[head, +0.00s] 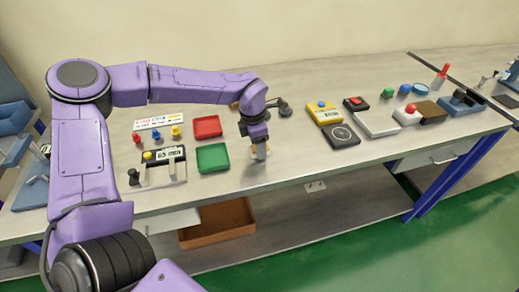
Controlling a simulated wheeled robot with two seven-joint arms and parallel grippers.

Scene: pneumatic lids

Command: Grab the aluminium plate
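My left gripper (260,153) points down at the bench near its front edge, just right of the green tray. Its fingertips are small and blurred. A pale patch shows at the fingertips, and I cannot tell whether it is a plate or part of the gripper. A light metal-grey plate (158,178) with dark fittings lies left of the green tray. Another pale grey flat block (376,124) lies on the right half of the bench. I cannot tell for sure which is the aluminium plate. My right gripper is not in view.
A green tray (212,158) and a red tray (207,127) lie left of the gripper. Yellow (324,113) and black (341,136) boxes stand to its right. A dark object (284,107) is behind it. An orange-brown bin (218,222) sits below the bench. Bare bench lies between.

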